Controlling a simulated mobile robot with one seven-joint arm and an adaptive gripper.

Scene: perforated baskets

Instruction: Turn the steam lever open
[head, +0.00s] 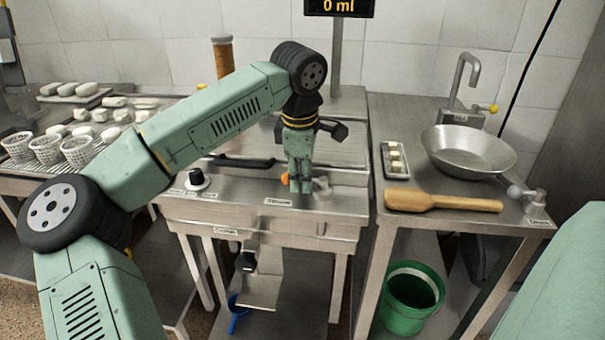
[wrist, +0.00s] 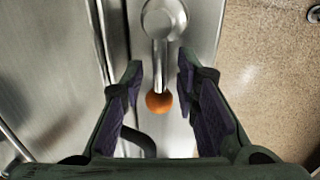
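The steam lever shows in the wrist view as a round metal hub with a short metal rod (wrist: 160,62) that ends in an orange ball knob (wrist: 159,102). In the head view the orange knob (head: 285,178) peeks out at the left of my gripper, and a metal part (head: 322,186) shows at its right. My gripper (head: 300,188) points down over the steel counter at the lever. In the wrist view my gripper (wrist: 158,85) is open, with its two dark finger pads on either side of the rod and knob. I see gaps on both sides.
A black-knobbed dial (head: 197,178) and a black handle (head: 245,161) are to the left on the same counter. A wooden paddle (head: 440,202), a metal bowl (head: 468,150) and a small tray (head: 396,160) lie on the right table. A green bucket (head: 412,295) stands below.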

